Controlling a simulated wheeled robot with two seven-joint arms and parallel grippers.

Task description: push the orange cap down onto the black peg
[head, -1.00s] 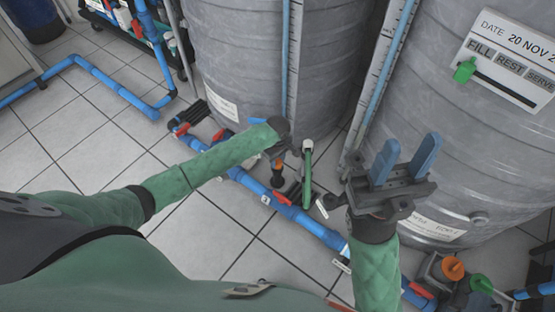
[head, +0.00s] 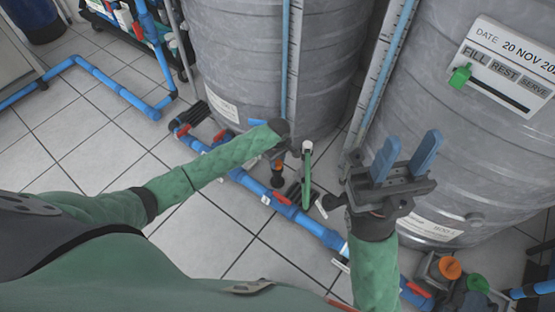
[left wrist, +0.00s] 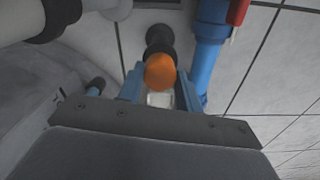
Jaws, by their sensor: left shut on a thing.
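The orange cap (left wrist: 160,71) sits between the two blue fingers of my left gripper (left wrist: 160,84) in the left wrist view. A black round part, likely the peg (left wrist: 159,40), shows directly behind the cap. In the head view the cap (head: 278,166) is a small orange patch just above the black peg (head: 277,181), below my left wrist. Whether the cap is fully seated cannot be told. My left gripper is shut on the cap; its fingers are mostly hidden in the head view. My right gripper (head: 405,158) is open and empty, fingers pointing up, before the right tank.
Two large grey tanks (head: 250,70) stand behind. A blue floor pipe (head: 250,184) with red valve handles runs past the peg. A green-handled upright part (head: 307,165) stands close to its right. Another orange knob (head: 450,267) sits at lower right. Tiled floor is clear at left.

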